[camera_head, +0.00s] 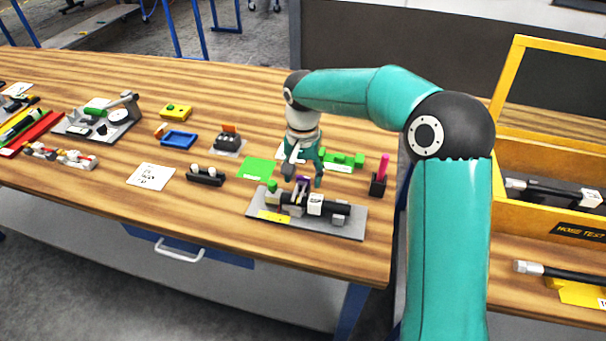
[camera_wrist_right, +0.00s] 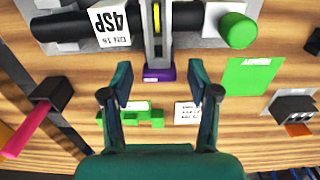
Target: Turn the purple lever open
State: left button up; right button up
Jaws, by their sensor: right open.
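The purple lever (camera_wrist_right: 159,73) shows in the right wrist view as a purple end on a grey arm, at the edge of the grey fixture plate. In the head view the purple lever (camera_head: 303,182) stands at the middle of the fixture (camera_head: 346,226), partly hidden by the gripper. A black hose with a white 4SP label (camera_wrist_right: 112,24) lies along the fixture. My right gripper (camera_wrist_right: 163,85) is open, its two fingers on either side of the purple end, with gaps and no contact visible. In the head view my right gripper (camera_head: 303,181) hangs above the fixture's back edge. My left gripper is out of view.
A green card (camera_head: 256,168), green blocks (camera_head: 345,160) and a black holder with a pink stick (camera_head: 379,183) lie around the fixture. A yellow hose test box (camera_head: 522,150) stands at the right.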

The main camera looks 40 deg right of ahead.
grip_shut()
jog(key=shift+n, duration=0.4)
jog(key=n, duration=0.4)
jog(key=shift+p, duration=0.4)
jog(key=n, duration=0.4)
jog(key=shift+n+p, duration=0.3)
jog(key=shift+n, duration=0.1)
jog(key=n, duration=0.4)
jog(key=shift+p, duration=0.35)
jog(key=shift+n+p, duration=0.3)
jog(key=shift+n, duration=1.8)
